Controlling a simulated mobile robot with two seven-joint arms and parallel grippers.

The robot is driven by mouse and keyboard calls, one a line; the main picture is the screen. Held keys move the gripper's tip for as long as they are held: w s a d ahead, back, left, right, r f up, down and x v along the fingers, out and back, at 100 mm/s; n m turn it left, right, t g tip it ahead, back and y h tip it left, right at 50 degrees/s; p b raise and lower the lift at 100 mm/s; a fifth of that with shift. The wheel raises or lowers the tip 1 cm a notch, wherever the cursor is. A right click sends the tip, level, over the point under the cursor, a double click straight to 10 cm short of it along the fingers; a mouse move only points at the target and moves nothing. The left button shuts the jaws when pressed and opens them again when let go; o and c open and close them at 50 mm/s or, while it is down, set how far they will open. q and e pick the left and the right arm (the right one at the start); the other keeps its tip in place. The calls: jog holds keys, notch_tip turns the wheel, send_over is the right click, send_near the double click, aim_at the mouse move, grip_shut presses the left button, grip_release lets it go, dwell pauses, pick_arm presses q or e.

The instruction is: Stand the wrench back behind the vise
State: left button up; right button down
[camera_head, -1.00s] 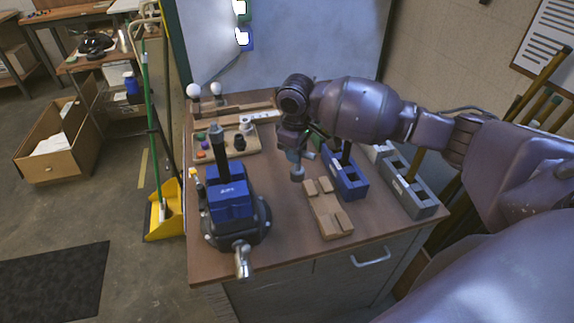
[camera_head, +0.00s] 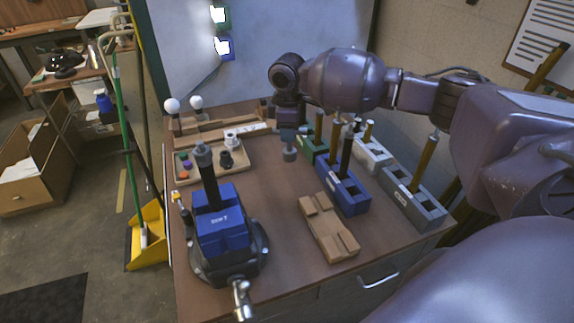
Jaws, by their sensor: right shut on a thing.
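The blue vise (camera_head: 222,230) stands on its dark round base at the front left of the table. A tall black-handled tool with a grey head (camera_head: 206,178) rises upright at the vise; I cannot tell whether it is clamped in it or stands behind it. My right gripper (camera_head: 289,135) is over the back middle of the table, right of the vise and behind it. It is shut on a small grey piece with a rounded lower end (camera_head: 290,152). The fingers hide most of this piece, so I cannot tell whether it is the wrench. My left gripper is not in view.
A parts tray (camera_head: 213,163) lies behind the vise. A wooden block (camera_head: 328,228) lies right of the vise. Blue (camera_head: 342,189), green (camera_head: 312,147), white (camera_head: 369,153) and grey (camera_head: 414,199) holders stand at right.

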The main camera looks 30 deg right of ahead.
aim_at(288, 150)
notch_tip(288, 150, down, 5)
jog(key=shift+r, duration=0.2)
jog(key=shift+f, duration=0.65)
pick_arm(q)
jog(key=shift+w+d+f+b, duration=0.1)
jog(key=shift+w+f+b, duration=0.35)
jog(key=shift+b, duration=0.15)
pick_arm(e)
jog(key=shift+f, duration=2.45)
jog(key=shift+f, duration=0.15)
jog(key=c, duration=1)
grip_release()
jog(key=shift+c, duration=0.2)
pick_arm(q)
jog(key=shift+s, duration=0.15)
